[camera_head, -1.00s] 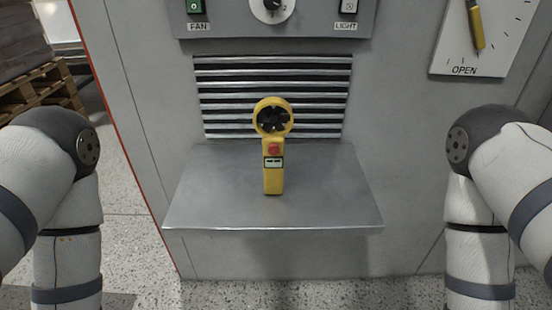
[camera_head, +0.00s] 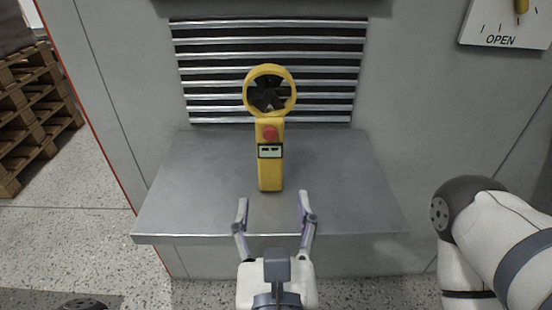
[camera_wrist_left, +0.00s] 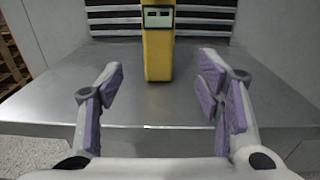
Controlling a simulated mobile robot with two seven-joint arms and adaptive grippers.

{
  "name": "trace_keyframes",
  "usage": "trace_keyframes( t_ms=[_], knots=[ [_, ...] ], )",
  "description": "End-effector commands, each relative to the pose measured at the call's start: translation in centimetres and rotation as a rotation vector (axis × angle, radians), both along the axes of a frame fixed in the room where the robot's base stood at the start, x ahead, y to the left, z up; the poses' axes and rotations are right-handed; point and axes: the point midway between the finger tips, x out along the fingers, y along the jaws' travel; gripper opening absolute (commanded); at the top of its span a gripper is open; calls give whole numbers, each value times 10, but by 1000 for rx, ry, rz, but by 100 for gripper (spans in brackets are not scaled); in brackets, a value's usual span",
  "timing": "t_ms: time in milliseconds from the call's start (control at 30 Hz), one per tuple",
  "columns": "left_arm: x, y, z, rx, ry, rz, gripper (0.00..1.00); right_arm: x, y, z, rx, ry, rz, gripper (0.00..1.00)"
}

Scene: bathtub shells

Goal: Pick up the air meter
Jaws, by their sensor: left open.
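The yellow air meter (camera_head: 270,155) stands upright on a grey metal shelf (camera_head: 350,200), in front of a slatted vent. It has a round fan head at the top, a red button and a small display. Its lower body also shows in the left wrist view (camera_wrist_left: 158,50), with the fan head out of frame. My left gripper (camera_head: 273,205) is open and empty at the shelf's front edge. Its two purple-padded fingers point toward the meter, which lies beyond the fingertips, between them in line. My right gripper is out of view; only part of my right arm shows.
The vent (camera_head: 330,75) is set in a grey panel just behind the meter. A dial plate marked OPEN (camera_head: 500,38) is at the upper right. Wooden pallets (camera_head: 35,110) stand at the left. The shelf is bare on both sides of the meter.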

Motion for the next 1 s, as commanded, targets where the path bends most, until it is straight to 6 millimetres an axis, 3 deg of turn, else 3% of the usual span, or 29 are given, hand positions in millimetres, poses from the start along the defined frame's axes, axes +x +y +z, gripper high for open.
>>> trace_keyframes(
  t_ms=[133, 500, 633, 833, 1000],
  knots=[
    [35, 2, 6, 4, -10, 2, 60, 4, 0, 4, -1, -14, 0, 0],
    [95, 4, 13, 7, -11, -3, 60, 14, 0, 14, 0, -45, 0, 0],
    [108, 3, 10, 6, -7, -5, 60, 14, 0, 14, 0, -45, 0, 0],
    [108, 3, 9, 6, -6, -6, 60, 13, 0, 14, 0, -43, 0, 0],
    [108, 3, 9, 7, -6, -7, 21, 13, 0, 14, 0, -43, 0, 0]
  ],
)
